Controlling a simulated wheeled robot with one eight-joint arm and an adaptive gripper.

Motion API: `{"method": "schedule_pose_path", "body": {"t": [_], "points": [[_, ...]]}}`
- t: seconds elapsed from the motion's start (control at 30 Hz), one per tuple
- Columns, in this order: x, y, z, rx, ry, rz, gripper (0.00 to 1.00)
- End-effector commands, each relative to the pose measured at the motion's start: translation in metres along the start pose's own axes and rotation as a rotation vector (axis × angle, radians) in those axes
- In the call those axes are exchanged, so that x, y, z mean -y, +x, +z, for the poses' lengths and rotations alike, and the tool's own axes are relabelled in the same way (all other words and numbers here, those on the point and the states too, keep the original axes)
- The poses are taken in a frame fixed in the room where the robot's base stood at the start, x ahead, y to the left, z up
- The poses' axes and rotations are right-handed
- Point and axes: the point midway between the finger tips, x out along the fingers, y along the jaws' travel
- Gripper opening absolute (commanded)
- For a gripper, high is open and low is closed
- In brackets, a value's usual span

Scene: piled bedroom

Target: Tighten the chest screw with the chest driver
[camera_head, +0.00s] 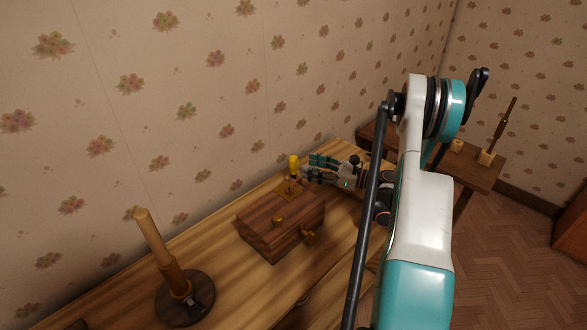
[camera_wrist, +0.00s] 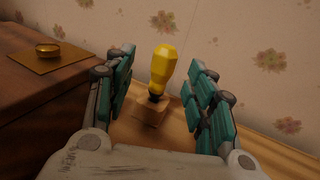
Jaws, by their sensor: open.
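The chest driver (camera_head: 294,163) has a yellow handle. In the wrist view the driver (camera_wrist: 162,72) stands nearly upright in a small wooden block (camera_wrist: 150,113), its dark shank mostly hidden. My gripper (camera_head: 312,167) is open, and in the wrist view its teal fingers (camera_wrist: 161,65) stand on either side of the driver with gaps on both sides. The dark wooden chest (camera_head: 270,235) is beside the driver. On its top is a brass plate (camera_wrist: 30,62) carrying a round brass piece, probably the chest screw (camera_wrist: 48,50).
The wooden table (camera_head: 230,275) runs along the flowered wall. A round dark stand with a wooden post (camera_head: 172,265) is at the front left. A darker table (camera_head: 470,170) with small wooden items stands at the right. My arm hides part of the table.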

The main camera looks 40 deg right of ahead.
Motion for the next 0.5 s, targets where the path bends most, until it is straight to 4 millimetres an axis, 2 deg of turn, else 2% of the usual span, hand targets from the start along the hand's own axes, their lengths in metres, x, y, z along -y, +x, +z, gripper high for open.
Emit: {"method": "schedule_pose_path", "body": {"t": [0.1,0.37,0.5], "points": [[0.000,0.015,-0.001,0.000,0.000,0.001,0.50],[0.002,0.029,0.000,0.001,0.001,0.000,0.50],[0.005,0.046,-0.001,0.001,0.001,0.001,0.50]]}}
